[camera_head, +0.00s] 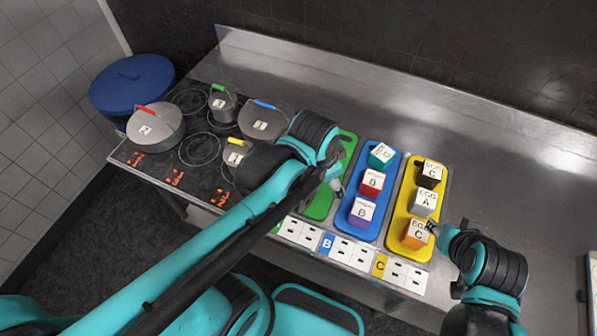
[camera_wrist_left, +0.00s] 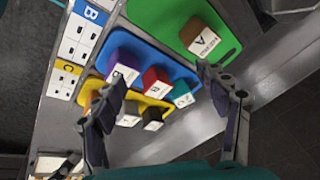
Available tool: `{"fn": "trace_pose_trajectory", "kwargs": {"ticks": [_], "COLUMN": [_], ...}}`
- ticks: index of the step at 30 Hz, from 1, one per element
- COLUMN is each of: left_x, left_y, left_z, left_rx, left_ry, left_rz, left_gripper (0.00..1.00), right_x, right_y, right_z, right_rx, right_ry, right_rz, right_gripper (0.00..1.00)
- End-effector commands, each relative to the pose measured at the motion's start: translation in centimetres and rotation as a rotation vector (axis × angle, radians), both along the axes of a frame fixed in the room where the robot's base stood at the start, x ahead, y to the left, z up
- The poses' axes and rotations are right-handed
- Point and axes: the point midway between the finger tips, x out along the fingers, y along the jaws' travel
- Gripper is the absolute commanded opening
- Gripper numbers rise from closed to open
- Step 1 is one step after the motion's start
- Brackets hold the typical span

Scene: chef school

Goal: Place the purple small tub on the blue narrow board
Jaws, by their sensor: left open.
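The purple small tub (camera_head: 362,211) stands on the near end of the blue narrow board (camera_head: 368,233), in line with a red tub and a teal tub. In the left wrist view the purple tub (camera_wrist_left: 125,56) also rests on the blue board (camera_wrist_left: 136,84). My left gripper (camera_head: 337,184) is over the green board, left of the blue one. Its fingers (camera_wrist_left: 162,80) are spread apart with nothing gripped. My right gripper (camera_head: 437,229) is beside the orange tub (camera_head: 415,234) on the yellow board; its jaw state is unclear.
The green board (camera_head: 318,209) is partly covered by my left arm; a brown tub (camera_wrist_left: 200,36) stands on it. The yellow board (camera_head: 408,255) holds black, white and orange tubs. Pots stand on the hob at left. The steel counter (camera_head: 500,190) is clear at right.

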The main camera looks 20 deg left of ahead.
Motion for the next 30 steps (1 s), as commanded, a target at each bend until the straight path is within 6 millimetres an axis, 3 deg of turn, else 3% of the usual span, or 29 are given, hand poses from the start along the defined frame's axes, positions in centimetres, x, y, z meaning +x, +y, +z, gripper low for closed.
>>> {"fn": "trace_pose_trajectory", "kwargs": {"ticks": [3,9,23,26,30], "left_x": [-1.6,-2.9,-3.1,-3.1,-3.1], "left_y": [3.6,6.6,7.1,7.0,7.0], "left_z": [0.4,0.5,0.1,-1.3,-4.8], "left_rx": [-0.103,-0.234,-0.265,-0.265,-0.265], "left_ry": [-0.105,-0.222,-0.246,-0.246,-0.246], "left_rz": [0.291,0.585,0.644,0.643,0.642], "left_gripper": [0.73,0.73,0.73,0.73,0.73], "right_x": [0.0,0.0,0.0,0.0,0.0], "right_y": [0.0,0.0,0.0,0.0,0.0], "right_z": [0.0,0.0,-0.4,-1.8,-5.3], "right_rx": [0.000,0.000,0.000,0.000,0.000], "right_ry": [0.000,0.000,0.000,0.000,0.000], "right_rz": [0.000,0.000,0.000,0.000,0.000], "right_gripper": [0.40,0.40,0.40,0.40,0.40]}}
